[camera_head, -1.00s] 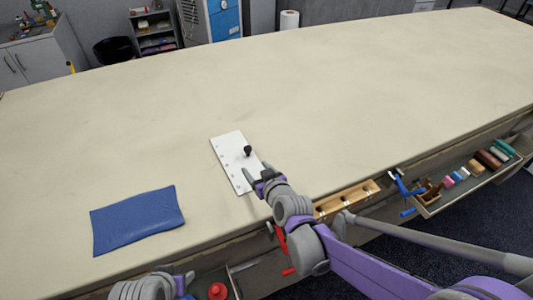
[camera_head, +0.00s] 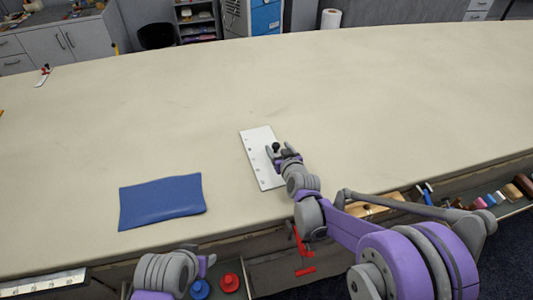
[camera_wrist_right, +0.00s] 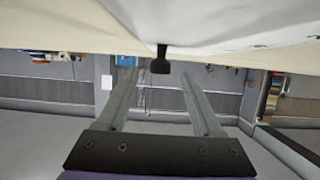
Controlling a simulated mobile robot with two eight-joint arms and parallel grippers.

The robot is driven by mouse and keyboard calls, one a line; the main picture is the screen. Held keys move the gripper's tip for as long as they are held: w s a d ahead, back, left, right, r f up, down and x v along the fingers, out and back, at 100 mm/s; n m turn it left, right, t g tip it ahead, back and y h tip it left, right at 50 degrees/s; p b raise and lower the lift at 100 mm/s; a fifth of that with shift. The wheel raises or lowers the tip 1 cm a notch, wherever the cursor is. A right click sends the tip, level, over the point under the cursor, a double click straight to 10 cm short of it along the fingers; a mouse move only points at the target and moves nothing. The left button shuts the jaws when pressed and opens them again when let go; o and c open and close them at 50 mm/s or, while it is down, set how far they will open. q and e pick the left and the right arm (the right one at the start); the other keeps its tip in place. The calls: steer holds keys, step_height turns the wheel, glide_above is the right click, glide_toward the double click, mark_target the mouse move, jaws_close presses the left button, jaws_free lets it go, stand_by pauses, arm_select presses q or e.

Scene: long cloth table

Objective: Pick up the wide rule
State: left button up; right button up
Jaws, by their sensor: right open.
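The wide rule, a flat white plate (camera_head: 259,165) with small holes along one edge, lies on the cloth table near its front edge. A black knob (camera_head: 276,147) stands up from it. My right gripper (camera_head: 279,149) is open at the knob, above the plate. In the right wrist view the black knob (camera_wrist_right: 160,66) shows between the two open fingertips (camera_wrist_right: 158,72), with a gap on each side. The white plate (camera_wrist_right: 225,25) fills the top of that view. My left gripper (camera_head: 207,261) is partly visible low at the front edge; its fingers are unclear.
A blue cloth mat (camera_head: 162,202) lies left of the plate. Red (camera_head: 230,282) and blue (camera_head: 200,289) round pieces sit below the front edge. A wooden block (camera_head: 375,205) and small coloured items lie at the right front. The table beyond the plate is clear.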

steer(key=shift+x, duration=0.8)
jaws_close()
